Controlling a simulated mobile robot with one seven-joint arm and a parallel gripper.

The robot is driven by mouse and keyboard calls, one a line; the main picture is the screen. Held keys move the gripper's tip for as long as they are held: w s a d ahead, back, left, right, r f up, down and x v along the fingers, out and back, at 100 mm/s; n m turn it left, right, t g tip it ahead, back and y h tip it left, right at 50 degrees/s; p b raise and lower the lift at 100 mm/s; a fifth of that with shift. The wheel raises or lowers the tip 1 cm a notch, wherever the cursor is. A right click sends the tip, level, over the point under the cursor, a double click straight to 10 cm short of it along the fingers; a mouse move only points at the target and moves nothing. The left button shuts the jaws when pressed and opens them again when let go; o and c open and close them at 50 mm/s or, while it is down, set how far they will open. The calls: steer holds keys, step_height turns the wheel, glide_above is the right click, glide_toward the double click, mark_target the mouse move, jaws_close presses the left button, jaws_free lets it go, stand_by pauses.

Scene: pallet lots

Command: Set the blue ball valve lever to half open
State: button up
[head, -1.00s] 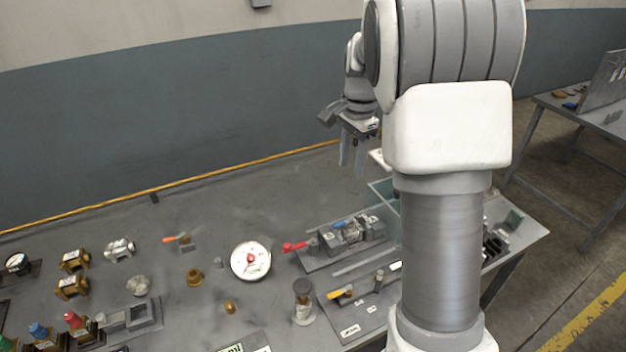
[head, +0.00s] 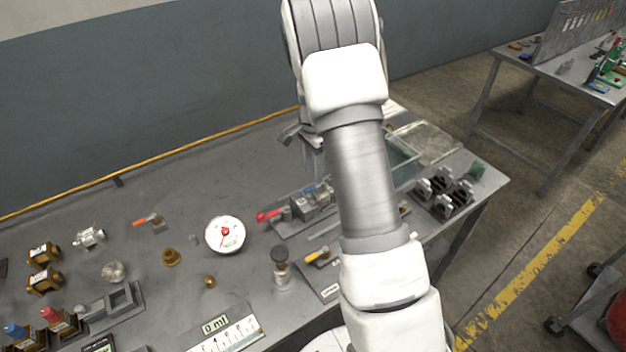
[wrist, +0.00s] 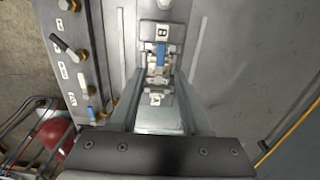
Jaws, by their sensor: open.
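A small blue lever (wrist: 160,54) shows in the wrist view on a grey metal valve body between labels B and A. It runs up and down in the picture, along the line between the labels. The same fixture (head: 312,203) is on the bench in the head view, with blue at its top. Another blue lever (wrist: 91,113) is on the panel at the left in the wrist view. My gripper (wrist: 160,88) is open and empty above the fixture, a finger on each side of it. In the head view my gripper (head: 312,158) is partly hidden by my arm.
A red lever (head: 268,215) sticks out left of the fixture. A panel (wrist: 72,60) with several levers runs along its front side. A round gauge (head: 225,235) and a dark-topped post (head: 280,262) stand nearby. A clear bin (head: 402,165) stands to the right.

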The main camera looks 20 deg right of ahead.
mark_target(313, 187)
steer(key=shift+f, duration=2.35)
jaws_close()
